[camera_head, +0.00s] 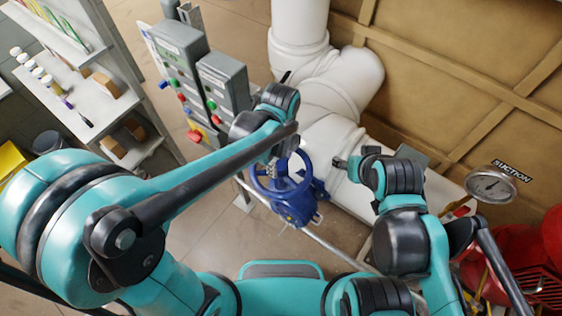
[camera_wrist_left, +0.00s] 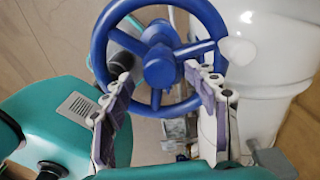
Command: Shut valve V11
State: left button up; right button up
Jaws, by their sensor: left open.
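A blue valve handwheel (camera_head: 280,182) sits on a blue valve body (camera_head: 295,207) in the middle of the head view, beside the white pipe. No V11 label is readable. The handwheel (camera_wrist_left: 160,62) also shows large in the left wrist view, with its hub and spokes. My left gripper (camera_wrist_left: 161,76) is open, its two fingers spread at the near side of the wheel, one on each side of the hub. I cannot tell whether they touch the rim. In the head view my left forearm hides most of this gripper. My right gripper (camera_head: 345,164) is right of the wheel, apart from it.
A thick white pipe (camera_head: 325,75) runs behind the valve. Grey control boxes (camera_head: 185,65) with coloured buttons stand at the upper left. A shelf (camera_head: 85,90) holds small items. A gauge (camera_head: 490,184) marked SUCTION and red equipment (camera_head: 515,250) are at the right.

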pick_arm(q)
notch_tip(320, 180, up, 3)
jog(key=shift+r+p, duration=0.15)
jog(key=shift+p, duration=0.75)
